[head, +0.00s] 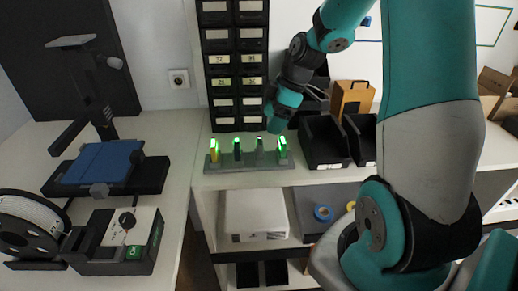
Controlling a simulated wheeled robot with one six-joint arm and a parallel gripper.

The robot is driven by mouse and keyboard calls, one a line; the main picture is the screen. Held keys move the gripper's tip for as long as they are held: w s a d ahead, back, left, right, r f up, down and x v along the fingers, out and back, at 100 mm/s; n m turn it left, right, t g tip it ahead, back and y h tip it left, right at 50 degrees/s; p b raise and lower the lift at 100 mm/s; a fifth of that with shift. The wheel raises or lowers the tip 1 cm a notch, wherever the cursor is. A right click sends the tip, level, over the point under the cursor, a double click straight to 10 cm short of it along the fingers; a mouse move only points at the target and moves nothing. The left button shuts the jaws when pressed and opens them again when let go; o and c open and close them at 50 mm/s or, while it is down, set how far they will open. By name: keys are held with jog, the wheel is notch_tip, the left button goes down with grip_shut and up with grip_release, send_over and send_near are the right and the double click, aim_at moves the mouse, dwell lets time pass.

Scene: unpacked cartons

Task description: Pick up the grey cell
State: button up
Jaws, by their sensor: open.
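A grey charging rack (245,167) stands on the white shelf top and holds a short row of upright cells with green lights at their tops. The grey cell (259,153) stands in the rack between a dark cell (237,152) on its left and a green cell (282,154) on its right. A yellow cell (214,153) is at the left end. My gripper (275,125) hangs above and behind the right part of the rack, apart from the grey cell. It is open and empty; its fingers are small and hard to make out.
A dark drawer cabinet (235,62) stands right behind the rack. Black open bins (324,142) and an orange box (352,98) stand to the right. A separate table at left carries a printer-like machine (103,163) and a spool (30,222).

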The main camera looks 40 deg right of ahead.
aim_at(261, 141)
jog(key=p+x, duration=0.1)
jog(key=x, duration=0.8)
jog(key=shift+p, duration=0.4)
jog(key=c, duration=1.2)
